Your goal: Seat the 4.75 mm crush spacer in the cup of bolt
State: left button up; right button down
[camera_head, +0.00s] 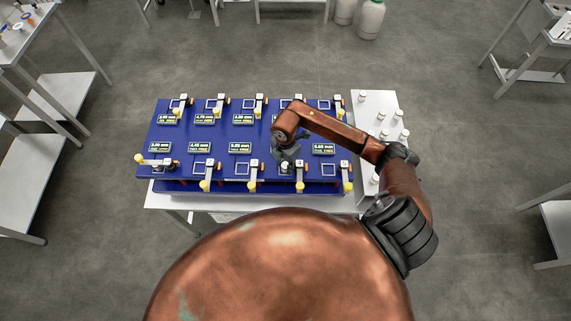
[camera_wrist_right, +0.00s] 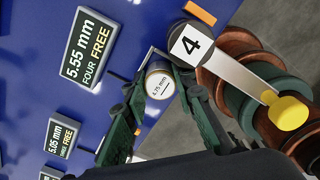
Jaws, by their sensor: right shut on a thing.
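My right gripper (camera_head: 286,158) is over the front row of the blue panel. In the right wrist view its two green fingers (camera_wrist_right: 160,95) are shut on a short pale cylinder, the crush spacer (camera_wrist_right: 159,86), whose end face reads 4.75 mm. A white square outline (camera_wrist_right: 150,56) on the panel shows just beyond the spacer, partly covered by it. I cannot tell whether the spacer touches the panel or any cup. A white cap marked 4 (camera_wrist_right: 190,45), on a lever with a yellow knob (camera_wrist_right: 287,112), is beside the spacer. My left gripper is not in view.
The blue panel (camera_head: 219,136) carries two rows of square outlines, size plates and yellow-knobbed levers. Plates in the wrist view read 5.55 mm (camera_wrist_right: 88,50) and 5.05 mm (camera_wrist_right: 61,138). Several pale cylinders stand on the white table (camera_head: 375,98) at right.

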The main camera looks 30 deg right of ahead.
aim_at(285, 165)
jog(key=shift+f, duration=0.1)
jog(key=c, duration=1.6)
grip_release()
jog(key=shift+r, duration=0.25)
notch_tip(285, 165, up, 12)
jog(key=b, duration=0.2)
jog(key=shift+f, duration=0.15)
